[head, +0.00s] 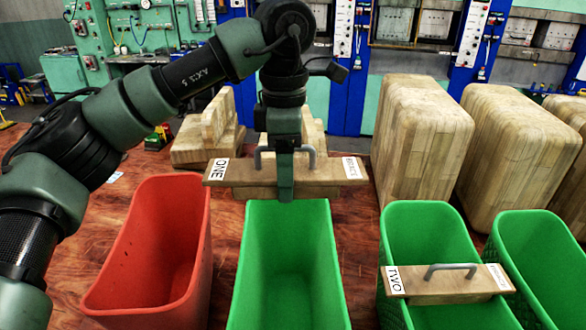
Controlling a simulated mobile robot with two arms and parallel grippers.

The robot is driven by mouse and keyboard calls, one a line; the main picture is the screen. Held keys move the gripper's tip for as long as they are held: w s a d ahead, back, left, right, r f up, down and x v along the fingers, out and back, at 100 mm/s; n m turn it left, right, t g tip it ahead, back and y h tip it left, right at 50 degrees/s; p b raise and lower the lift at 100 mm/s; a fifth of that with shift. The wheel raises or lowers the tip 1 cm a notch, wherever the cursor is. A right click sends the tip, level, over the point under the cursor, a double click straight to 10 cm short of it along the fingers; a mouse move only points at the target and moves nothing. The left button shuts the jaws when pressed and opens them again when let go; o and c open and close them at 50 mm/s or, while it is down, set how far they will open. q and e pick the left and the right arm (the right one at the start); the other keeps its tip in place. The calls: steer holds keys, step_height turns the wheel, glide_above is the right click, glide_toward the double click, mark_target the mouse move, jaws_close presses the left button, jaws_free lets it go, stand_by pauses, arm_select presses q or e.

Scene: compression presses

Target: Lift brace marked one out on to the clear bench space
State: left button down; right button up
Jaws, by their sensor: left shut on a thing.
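The brace marked ONE (237,175) is a flat wooden bar with white labels at both ends and a grey handle on top. My left gripper (285,180) is shut on its handle, at the middle, and hides part of the handle and bar. The brace looks level and appears at the far rim of the middle green bin (288,245); its exact height is hard to tell. A second brace, marked TWO (448,287), lies across the right-hand green bin (425,222) with its grey handle up. My right gripper is not in view.
An empty-looking red bin (150,245) stands at the left, and another green bin (540,255) at the far right. Large wooden blocks (420,135) stand behind the bins. Bare reddish bench (355,235) shows between the bins and at the left.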

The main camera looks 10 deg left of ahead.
arm_select(q)
steer(key=r+p, duration=0.1)
steer(key=r, duration=0.1)
steer(key=r+p, duration=0.1)
steer(key=r, duration=0.1)
steer(key=shift+s+d+r+p, duration=0.1)
steer(key=shift+d+r+p, duration=0.15)
steer(key=shift+p, duration=0.15)
steer(key=shift+a+r+p, duration=0.1)
steer(key=shift+r+p, duration=0.5)
steer(key=shift+r, duration=0.25)
steer(key=shift+f, duration=0.15)
